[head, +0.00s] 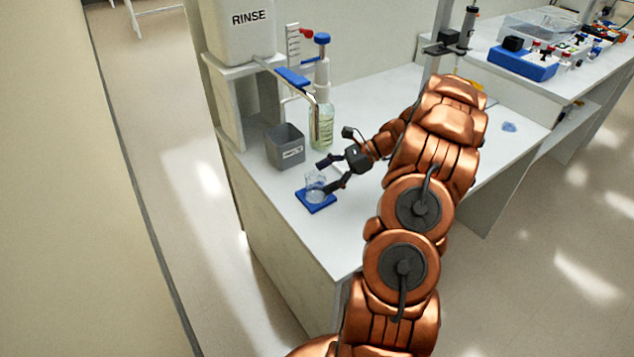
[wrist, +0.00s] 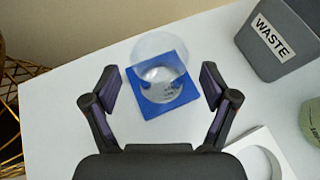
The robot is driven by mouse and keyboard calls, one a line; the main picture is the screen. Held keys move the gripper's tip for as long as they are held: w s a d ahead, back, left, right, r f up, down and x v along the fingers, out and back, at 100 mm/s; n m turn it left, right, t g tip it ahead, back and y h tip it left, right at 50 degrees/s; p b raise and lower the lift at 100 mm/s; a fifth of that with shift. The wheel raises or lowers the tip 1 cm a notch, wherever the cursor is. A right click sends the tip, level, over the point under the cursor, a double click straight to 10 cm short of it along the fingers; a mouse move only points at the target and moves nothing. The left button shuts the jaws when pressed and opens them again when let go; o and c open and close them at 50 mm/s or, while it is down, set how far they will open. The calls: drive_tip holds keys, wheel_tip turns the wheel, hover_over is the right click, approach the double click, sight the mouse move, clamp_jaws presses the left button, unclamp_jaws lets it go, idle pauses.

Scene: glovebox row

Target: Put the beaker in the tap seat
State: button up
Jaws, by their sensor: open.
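The clear glass beaker (head: 314,186) stands upright on a blue square pad (head: 318,207) near the left end of the white bench. In the wrist view the beaker (wrist: 161,72) is centred ahead, with the blue pad (wrist: 148,108) under it. My gripper (head: 325,176) is open and empty. Its fingers lie to either side of the beaker in the wrist view, with a gap on both sides; I cannot tell how far the tips reach around it. A white plate with a round recess (wrist: 245,145), probably the tap seat, shows at lower right; my gripper hides it in the head view.
A grey WASTE bin (head: 285,148) stands behind the beaker. The bench's left edge is close to the pad. The bench front is clear.

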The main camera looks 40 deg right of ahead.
drive_tip(key=v, duration=0.8)
drive_tip(key=shift+s+d+r+b, duration=0.15)
drive_tip(key=shift+d+r+b, duration=0.05)
drive_tip(key=shift+d+b, duration=0.2)
drive_tip(key=shift+a, duration=0.1)
